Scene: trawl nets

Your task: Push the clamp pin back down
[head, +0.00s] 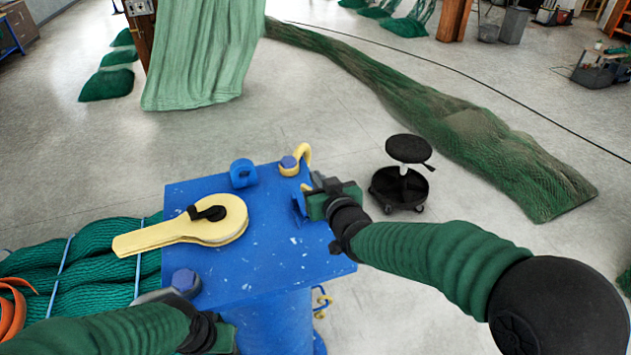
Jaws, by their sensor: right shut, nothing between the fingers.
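A pale yellow clamp lever (165,236) lies flat on a blue metal table top (255,260), its round end toward the middle. A short black pin-like piece (207,213) sits on that round end. I cannot tell how far it sits in. My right gripper (309,203) is at the right edge of the top, shut and empty, beside a small blue upright tab (298,212). I cannot tell whether they touch. The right gripper is well to the right of the lever. My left gripper (222,338) is at the near edge, its fingers not clearly visible.
A blue ring piece (242,173), a blue bolt (289,165) and a yellow hook (303,153) stand at the top's far edge. Another blue bolt (186,282) is at the near left corner. Green netting (105,265) lies left. A black stool (408,150) stands right.

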